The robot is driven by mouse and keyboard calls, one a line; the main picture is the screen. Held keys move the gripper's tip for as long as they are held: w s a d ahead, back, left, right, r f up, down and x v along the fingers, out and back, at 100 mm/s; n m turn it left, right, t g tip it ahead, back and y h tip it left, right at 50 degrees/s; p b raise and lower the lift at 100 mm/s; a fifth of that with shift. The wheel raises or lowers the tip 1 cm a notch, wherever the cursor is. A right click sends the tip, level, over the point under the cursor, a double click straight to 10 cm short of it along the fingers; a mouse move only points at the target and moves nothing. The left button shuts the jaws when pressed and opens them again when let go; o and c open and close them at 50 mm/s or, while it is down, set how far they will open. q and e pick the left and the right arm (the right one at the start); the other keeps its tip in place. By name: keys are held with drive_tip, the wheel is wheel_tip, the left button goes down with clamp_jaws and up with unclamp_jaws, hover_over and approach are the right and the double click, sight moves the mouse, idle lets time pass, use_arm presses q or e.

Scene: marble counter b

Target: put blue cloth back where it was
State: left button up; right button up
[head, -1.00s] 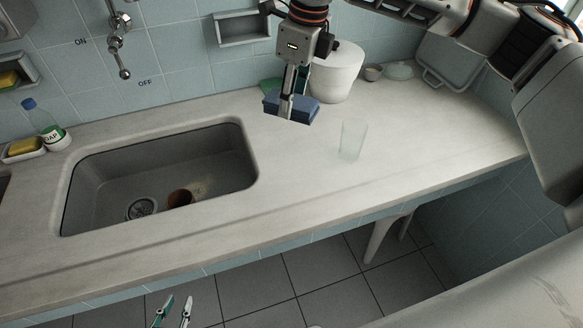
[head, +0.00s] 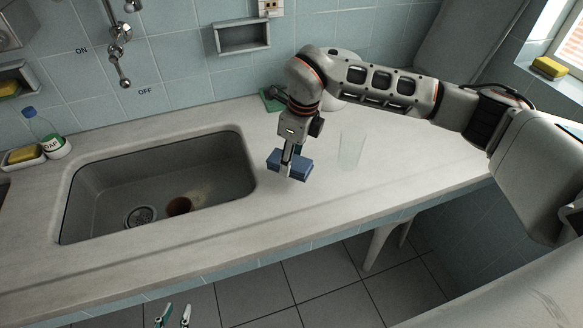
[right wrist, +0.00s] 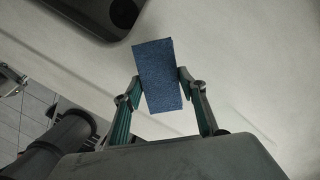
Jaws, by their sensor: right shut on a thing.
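The folded blue cloth (head: 303,168) is between the fingers of my right gripper (head: 287,171), over the counter (head: 345,200) between the sink and the clear glass. In the right wrist view my right gripper (right wrist: 160,84) pinches the cloth (right wrist: 157,62) by its two sides. I cannot tell whether the cloth touches the counter. My left gripper (head: 173,314) shows only its fingertips at the bottom edge of the head view, apart and empty, over the floor.
The sink (head: 160,180) is left of the cloth, with a brown round thing (head: 179,206) in it. The clear glass (head: 350,150) stands close on the right. A green item (head: 271,98) lies behind. A soap bottle (head: 45,132) stands far left. The front counter strip is clear.

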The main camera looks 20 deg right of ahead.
sight(293, 161)
drive_tip(key=shift+f, duration=1.9)
drive_tip(key=shift+f, duration=0.1)
drive_tip(key=o, duration=1.1)
drive_tip(key=r, duration=0.4)
drive_tip(key=s+d+r, duration=0.1)
drive_tip(key=r, duration=0.7)
drive_tip(key=shift+s+d, duration=0.15)
drive_tip(key=shift+d, duration=0.05)
